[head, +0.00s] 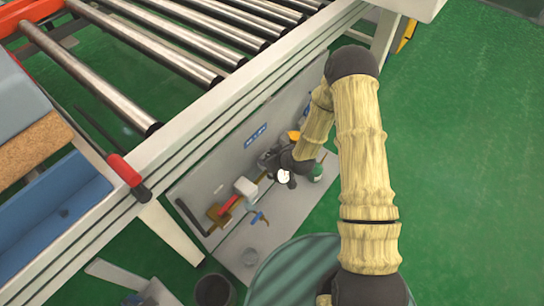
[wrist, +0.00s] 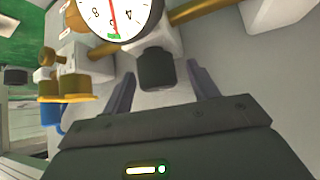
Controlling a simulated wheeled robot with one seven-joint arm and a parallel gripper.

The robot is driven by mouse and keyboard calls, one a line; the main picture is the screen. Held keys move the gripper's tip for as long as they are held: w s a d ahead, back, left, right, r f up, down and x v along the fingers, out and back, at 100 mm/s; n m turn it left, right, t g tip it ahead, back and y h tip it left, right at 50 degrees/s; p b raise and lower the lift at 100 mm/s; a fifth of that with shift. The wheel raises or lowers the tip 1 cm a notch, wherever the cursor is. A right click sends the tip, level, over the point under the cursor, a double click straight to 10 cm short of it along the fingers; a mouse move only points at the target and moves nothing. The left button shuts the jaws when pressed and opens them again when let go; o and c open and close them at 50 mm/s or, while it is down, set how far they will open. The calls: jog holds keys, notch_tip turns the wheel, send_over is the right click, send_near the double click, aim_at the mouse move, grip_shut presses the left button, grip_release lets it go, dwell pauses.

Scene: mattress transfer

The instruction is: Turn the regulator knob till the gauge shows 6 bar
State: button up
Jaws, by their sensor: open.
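The regulator knob (wrist: 156,69) is a dark, ribbed cylinder below a pale block in the wrist view. My gripper (wrist: 160,75) is open, with one finger on each side of the knob and a visible gap at both sides. The gauge (wrist: 108,20) is a white dial, cut off by the top edge and seen upside down. Its red needle points down in the picture, close to a green mark; the exact reading is too small to tell. In the head view the gauge (head: 284,176) is a small white disc by my gripper, and the knob is hidden.
A ribbed drum (head: 300,275) and a dark bucket (head: 213,291) stand in front. Green floor is clear at right.

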jog(key=shift+r, duration=0.1)
jog(key=p+v, duration=0.7)
jog(key=v, duration=1)
jog(key=shift+d, duration=0.2)
jog(key=shift+s, duration=0.15)
